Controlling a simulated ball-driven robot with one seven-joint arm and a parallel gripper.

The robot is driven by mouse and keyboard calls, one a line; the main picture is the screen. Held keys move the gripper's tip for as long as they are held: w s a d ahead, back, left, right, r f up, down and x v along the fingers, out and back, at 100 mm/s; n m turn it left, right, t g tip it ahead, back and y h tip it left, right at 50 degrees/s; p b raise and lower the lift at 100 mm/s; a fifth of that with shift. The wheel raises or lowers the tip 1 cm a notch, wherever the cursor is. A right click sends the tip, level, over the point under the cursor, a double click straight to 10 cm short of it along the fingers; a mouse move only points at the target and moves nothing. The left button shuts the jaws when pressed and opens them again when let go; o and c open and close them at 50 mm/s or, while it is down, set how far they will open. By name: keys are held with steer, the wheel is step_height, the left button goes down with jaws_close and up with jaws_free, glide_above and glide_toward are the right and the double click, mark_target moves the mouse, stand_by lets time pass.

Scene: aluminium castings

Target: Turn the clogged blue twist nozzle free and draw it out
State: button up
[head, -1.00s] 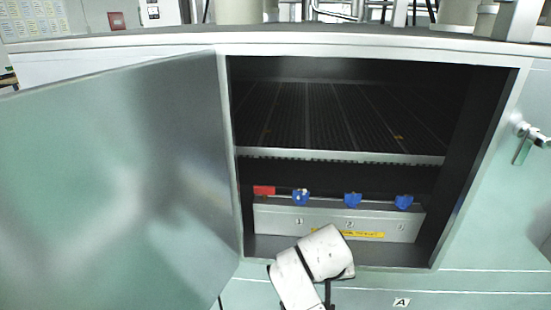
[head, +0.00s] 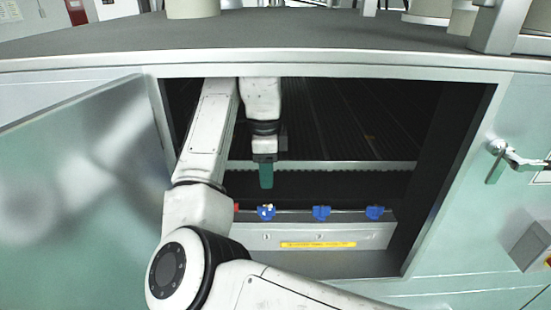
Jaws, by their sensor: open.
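Three blue twist nozzles sit in a row along the top of a grey metal block (head: 375,236) inside the open cabinet. The left blue nozzle (head: 266,212) has pale specks on it, which may be the clog; the middle nozzle (head: 321,212) and right nozzle (head: 375,212) look clean blue. My gripper (head: 266,181) points down with teal fingers, just above the left nozzle and apparently apart from it. Its jaws are open, though the gap is hard to see from here, and nothing shows between them.
A metal shelf edge (head: 350,166) crosses the cabinet behind my gripper. The open door (head: 75,190) stands at the left. A red piece (head: 236,207) is mostly hidden behind my arm. A yellow label (head: 318,245) marks the block front. The cabinet's right side is free.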

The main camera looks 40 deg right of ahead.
mark_target(267, 207)
step_height(267, 207, down, 10)
steer(key=shift+w+a+f, duration=0.1)
steer(key=shift+w+f, duration=0.05)
steer(key=shift+f, duration=0.05)
stand_by(0.4)
jaws_close()
stand_by(0.4)
steer(key=shift+r+n+p, duration=0.15)
steer(key=shift+n+p, duration=0.15)
steer(key=shift+p, duration=0.05)
steer(key=shift+n+p, duration=1.9)
steer(key=shift+n, duration=0.1)
steer(key=shift+n+p, duration=0.35)
steer(key=shift+n, duration=0.05)
